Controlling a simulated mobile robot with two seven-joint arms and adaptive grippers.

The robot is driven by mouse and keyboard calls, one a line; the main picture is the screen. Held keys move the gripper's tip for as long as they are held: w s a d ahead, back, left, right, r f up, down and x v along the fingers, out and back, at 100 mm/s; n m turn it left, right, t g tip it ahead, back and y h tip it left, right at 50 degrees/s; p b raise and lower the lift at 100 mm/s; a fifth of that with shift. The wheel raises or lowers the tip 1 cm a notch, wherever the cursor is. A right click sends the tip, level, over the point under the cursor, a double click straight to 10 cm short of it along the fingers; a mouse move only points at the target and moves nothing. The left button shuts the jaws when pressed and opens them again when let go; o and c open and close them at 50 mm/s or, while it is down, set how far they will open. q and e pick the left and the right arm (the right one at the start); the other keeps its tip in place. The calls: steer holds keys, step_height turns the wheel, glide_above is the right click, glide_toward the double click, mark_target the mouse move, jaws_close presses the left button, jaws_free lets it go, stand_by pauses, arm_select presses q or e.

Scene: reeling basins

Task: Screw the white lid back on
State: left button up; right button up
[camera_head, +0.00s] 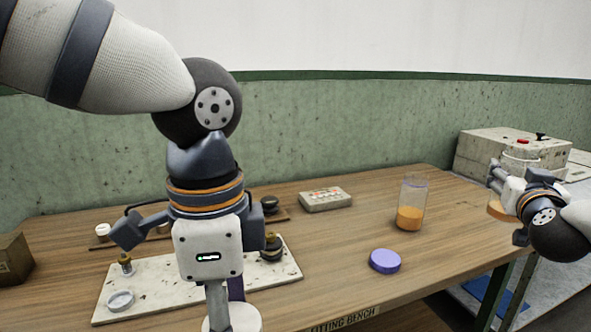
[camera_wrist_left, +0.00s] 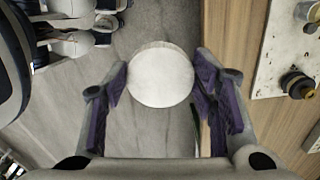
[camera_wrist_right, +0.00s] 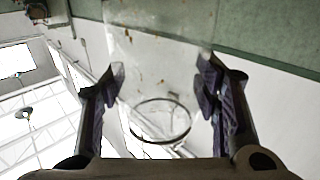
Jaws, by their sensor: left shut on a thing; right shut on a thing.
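The white lid (camera_wrist_left: 160,75) is a round disc between the purple-padded fingers of my left gripper (camera_wrist_left: 160,85), which is shut on it. In the head view the lid (camera_head: 240,323) shows at the bottom edge, below my left gripper (camera_head: 222,300), in front of the bench. My right gripper (camera_wrist_right: 160,85) is shut on a clear jar, whose round rim (camera_wrist_right: 160,120) shows between the fingers. In the head view my right gripper (camera_head: 505,183) is at the right, with orange contents (camera_head: 500,210) showing below it. The lid and this jar are far apart.
A clear jar with orange contents (camera_head: 410,216) stands on the wooden bench (camera_head: 335,275), with a purple lid (camera_head: 385,261) nearby. A white board (camera_head: 130,300) with small parts lies at left. A grey box (camera_head: 325,199) is at the back. A larger box (camera_head: 500,150) stands at right.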

arm_select(q)
steer(key=w+a+f+n, duration=0.2)
steer(key=a+f+n, duration=0.4)
steer(key=a+n, duration=0.5)
steer(key=n, duration=0.4)
steer(key=shift+f+n, duration=0.2)
steer(key=shift+n, duration=0.2)
arm_select(e)
steer(key=s+a+f+n+y, duration=0.1)
steer(key=s+a, duration=0.3)
steer(key=a, duration=0.4)
steer(key=s+a+f+n+t+y, duration=0.1)
steer(key=s+a+f+n+y, duration=0.1)
steer(key=a, duration=0.7)
steer(key=s+a+f+n+y, duration=0.2)
steer(key=s+a, duration=0.4)
steer(key=a, duration=0.3)
steer(key=f+y, duration=0.1)
steer(key=y, duration=0.1)
steer(key=shift+a+f+t+y, duration=0.25)
steer(key=shift+f+t+y, duration=0.1)
steer(key=shift+t+y, duration=0.05)
